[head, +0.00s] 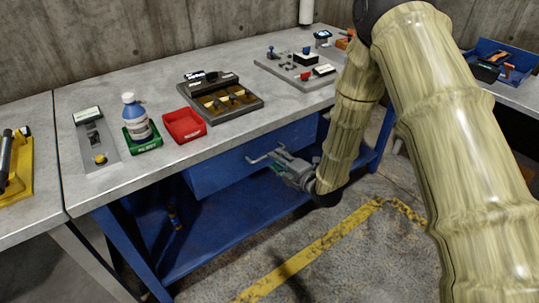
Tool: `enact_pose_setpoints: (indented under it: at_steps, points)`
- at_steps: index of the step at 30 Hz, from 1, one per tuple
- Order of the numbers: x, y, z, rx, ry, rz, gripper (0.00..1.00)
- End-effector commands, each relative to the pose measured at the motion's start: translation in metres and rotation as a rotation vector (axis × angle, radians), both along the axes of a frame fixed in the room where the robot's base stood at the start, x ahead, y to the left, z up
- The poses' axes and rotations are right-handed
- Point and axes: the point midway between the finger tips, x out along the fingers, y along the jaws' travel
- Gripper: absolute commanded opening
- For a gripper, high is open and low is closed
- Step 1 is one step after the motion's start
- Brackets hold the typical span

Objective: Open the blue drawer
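The blue drawer (222,174) sits under the grey worktop in the head view, and its front looks flush with the bench frame, though I cannot tell for sure. A pale metal bar handle (259,158) is on its front. My gripper (281,164) is at the right part of the handle, close in front of the drawer. The fingers overlap the handle in the picture, and I cannot tell whether they touch it or whether they are open or shut. My arm comes in from the right and hides the right end of the bench.
The worktop (160,94) carries a bottle (134,117) in a green tray, a red tray (184,125), a dark sorting tray (221,97) and a fixture plate. A blue lower shelf (225,236) lies below the drawer. The floor in front, with yellow stripes (312,250), is clear.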

Motion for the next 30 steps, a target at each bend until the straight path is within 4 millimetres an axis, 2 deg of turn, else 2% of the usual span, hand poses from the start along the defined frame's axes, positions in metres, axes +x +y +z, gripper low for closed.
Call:
enact_pose_setpoints:
  at_steps: [3,10,23,28,29,30]
  points:
    - [0.016,0.012,-0.003,0.001,-0.002,0.0,0.31]
    - [0.036,0.027,-0.009,0.001,0.001,0.0,0.31]
    - [0.043,0.031,-0.011,0.0,0.001,0.0,0.31]
    - [0.042,0.031,-0.011,0.0,0.001,0.0,0.04]
    - [0.042,0.031,-0.011,0.0,0.001,0.0,0.0]
    - [0.042,0.031,-0.011,0.0,0.001,-0.001,0.0]
